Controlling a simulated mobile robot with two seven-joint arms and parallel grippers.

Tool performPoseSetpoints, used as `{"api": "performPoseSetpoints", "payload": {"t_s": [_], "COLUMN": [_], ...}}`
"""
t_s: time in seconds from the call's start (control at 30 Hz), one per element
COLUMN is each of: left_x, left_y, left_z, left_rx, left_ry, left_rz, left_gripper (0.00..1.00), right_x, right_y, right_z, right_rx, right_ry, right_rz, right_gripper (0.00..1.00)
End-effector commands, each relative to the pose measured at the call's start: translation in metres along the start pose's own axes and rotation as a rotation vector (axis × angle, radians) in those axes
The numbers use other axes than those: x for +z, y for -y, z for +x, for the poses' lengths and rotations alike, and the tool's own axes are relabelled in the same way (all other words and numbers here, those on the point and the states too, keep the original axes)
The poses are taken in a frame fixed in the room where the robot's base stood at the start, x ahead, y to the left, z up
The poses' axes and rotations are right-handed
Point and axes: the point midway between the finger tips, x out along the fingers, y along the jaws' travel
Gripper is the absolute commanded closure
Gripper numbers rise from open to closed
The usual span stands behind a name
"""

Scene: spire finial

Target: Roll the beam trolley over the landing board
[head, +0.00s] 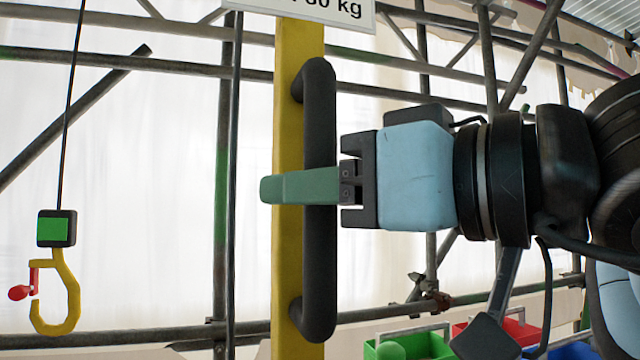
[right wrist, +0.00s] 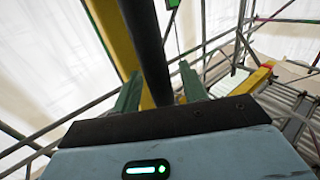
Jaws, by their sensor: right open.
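A long black handle (head: 319,120) is fixed upright to a yellow bar (head: 300,50), with a sign (head: 330,12) reading "kg" at its top. My right gripper (head: 275,187) reaches in from the right at mid-handle; its green finger crosses in front of the handle. In the right wrist view, the handle (right wrist: 148,50) runs between the two open fingers of the gripper (right wrist: 160,85), with the yellow bar (right wrist: 112,35) behind it. A yellow hook (head: 68,300) with a red latch hangs on a cable at the left. The trolley's top and the landing board are not identifiable. My left gripper is not seen.
Scaffold tubes (head: 110,62) and pale sheeting stand behind. Green (head: 425,345) and red (head: 510,328) bins sit low at the right. In the right wrist view, a yellow beam (right wrist: 258,78) lies at the right. The space between hook and handle looks clear.

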Motion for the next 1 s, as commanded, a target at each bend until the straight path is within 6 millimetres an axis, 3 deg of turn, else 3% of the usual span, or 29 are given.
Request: {"api": "performPoseSetpoints", "payload": {"t_s": [0.2,0.53,1.0], "left_x": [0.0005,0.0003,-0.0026], "left_y": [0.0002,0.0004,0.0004], "left_z": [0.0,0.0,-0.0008], "left_rx": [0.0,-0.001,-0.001], "left_ry": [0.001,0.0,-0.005], "left_rz": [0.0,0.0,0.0], "left_gripper": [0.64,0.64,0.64], "right_x": [0.0003,0.0003,0.0003], "right_y": [-0.0002,-0.0002,0.0002], "right_z": [0.0005,0.0003,0.0003], "right_rx": [0.0,0.0,-0.001], "right_ry": [0.0,0.0,0.001], "right_rz": [0.0,0.0,0.0], "right_gripper": [0.57,1.0,1.0]}}
